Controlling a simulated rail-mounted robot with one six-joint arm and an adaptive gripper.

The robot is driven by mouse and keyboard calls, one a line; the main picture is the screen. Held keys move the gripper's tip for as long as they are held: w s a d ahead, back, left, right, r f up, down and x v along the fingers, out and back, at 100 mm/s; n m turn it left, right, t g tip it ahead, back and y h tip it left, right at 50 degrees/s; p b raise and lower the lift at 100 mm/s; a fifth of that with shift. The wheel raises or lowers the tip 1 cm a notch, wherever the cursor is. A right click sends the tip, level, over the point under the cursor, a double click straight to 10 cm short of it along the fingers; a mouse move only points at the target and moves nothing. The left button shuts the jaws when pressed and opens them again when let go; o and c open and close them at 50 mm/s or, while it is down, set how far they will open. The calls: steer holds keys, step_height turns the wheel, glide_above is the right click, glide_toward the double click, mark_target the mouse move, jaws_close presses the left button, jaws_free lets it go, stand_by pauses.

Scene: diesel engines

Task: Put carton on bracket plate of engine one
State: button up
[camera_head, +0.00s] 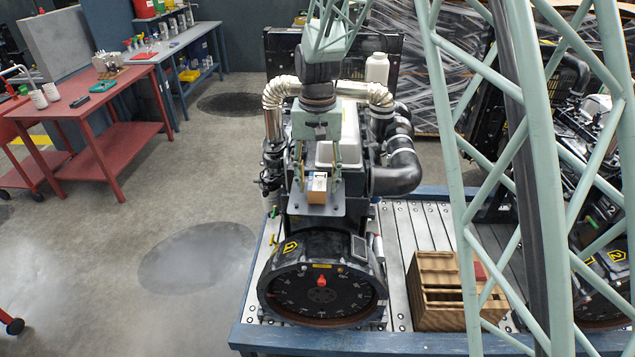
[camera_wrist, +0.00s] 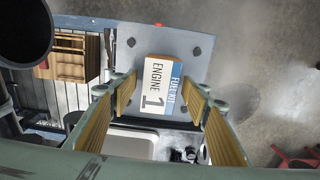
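The carton (camera_head: 317,189) is a small brown box on the grey bracket plate (camera_head: 299,210) at the front of engine one (camera_head: 284,246). In the wrist view the carton (camera_wrist: 158,86) shows its white and blue label reading "ENGINE 1". It lies flat on the bracket plate (camera_wrist: 190,48), towards the plate's engine-side edge. My gripper (camera_head: 319,172) is just above and around the carton, pointing down. In the wrist view my gripper (camera_wrist: 160,82) has its yellow-padded fingers apart, with a gap on each side of the carton.
A wooden crate (camera_head: 437,291) stands on the slatted pallet to the right of engine one. Silver pipes (camera_head: 280,92) and a black hose (camera_head: 398,176) flank the engine top. Engine two (camera_head: 606,270) is at far right. Red (camera_head: 92,108) and blue benches stand at the left.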

mark_target(318, 181)
steer(key=shift+r, duration=0.1)
step_height(318, 181, up, 12)
stand_by(1.0)
stand_by(0.8)
